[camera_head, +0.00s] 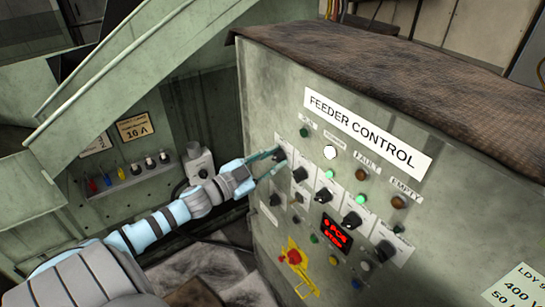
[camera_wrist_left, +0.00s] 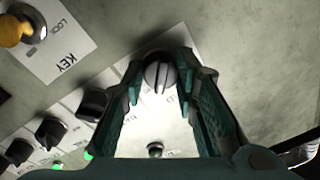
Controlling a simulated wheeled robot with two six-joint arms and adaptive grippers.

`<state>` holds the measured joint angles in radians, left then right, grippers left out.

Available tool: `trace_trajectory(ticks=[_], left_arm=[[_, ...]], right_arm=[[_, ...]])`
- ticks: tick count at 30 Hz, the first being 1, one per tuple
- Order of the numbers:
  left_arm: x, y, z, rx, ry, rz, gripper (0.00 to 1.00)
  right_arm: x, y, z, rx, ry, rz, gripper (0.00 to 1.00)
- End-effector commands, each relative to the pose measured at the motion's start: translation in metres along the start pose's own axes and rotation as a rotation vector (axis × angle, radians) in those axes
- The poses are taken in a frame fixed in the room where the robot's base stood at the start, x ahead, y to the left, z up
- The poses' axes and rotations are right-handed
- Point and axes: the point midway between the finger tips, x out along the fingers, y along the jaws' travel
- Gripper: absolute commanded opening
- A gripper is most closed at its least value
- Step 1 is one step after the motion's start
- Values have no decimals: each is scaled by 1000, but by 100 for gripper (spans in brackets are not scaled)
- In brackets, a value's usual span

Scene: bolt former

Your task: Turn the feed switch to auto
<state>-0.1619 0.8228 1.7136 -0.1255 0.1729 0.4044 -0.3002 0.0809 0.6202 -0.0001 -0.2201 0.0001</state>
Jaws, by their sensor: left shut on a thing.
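The feeder control panel (camera_head: 300,95) is a worn grey-green cabinet with a white title plate and rows of knobs. My left gripper (camera_head: 272,160) reaches the upper left switch of the panel. In the left wrist view its teal fingers (camera_wrist_left: 165,85) stand on both sides of a dark round switch knob (camera_wrist_left: 158,72) and are shut on it. The knob's ridge looks near upright in that view. The switch's label is partly hidden between the fingers and too small to read. My right gripper is not in view.
Other black knobs (camera_head: 352,220) sit close by, with lit green lamps above them. A red display (camera_head: 337,233) and a red button on yellow (camera_head: 294,257) are lower down. The wrist view shows a switch marked KEY (camera_wrist_left: 12,30). A green slanted frame (camera_head: 110,80) stands left.

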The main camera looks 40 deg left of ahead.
Motion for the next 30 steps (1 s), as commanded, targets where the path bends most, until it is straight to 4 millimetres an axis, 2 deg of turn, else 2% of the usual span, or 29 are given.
trace_trajectory(ticks=[9, 22, 23, 24, 27, 30], left_arm=[[0, 0, 0, 102, 6, 0, 0], [0, 0, 0, 114, 7, 1, 0], [0, 0, 0, 114, 7, 1, 28], [0, 0, 0, 114, 7, 1, 35], [0, 0, 0, 113, 7, 1, 47], [0, 0, 0, 113, 7, 1, 47]], right_arm=[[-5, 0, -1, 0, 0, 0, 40], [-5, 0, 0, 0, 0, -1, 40], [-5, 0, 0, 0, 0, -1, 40], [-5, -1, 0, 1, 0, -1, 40], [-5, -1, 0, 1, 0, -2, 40], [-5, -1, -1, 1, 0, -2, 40]])
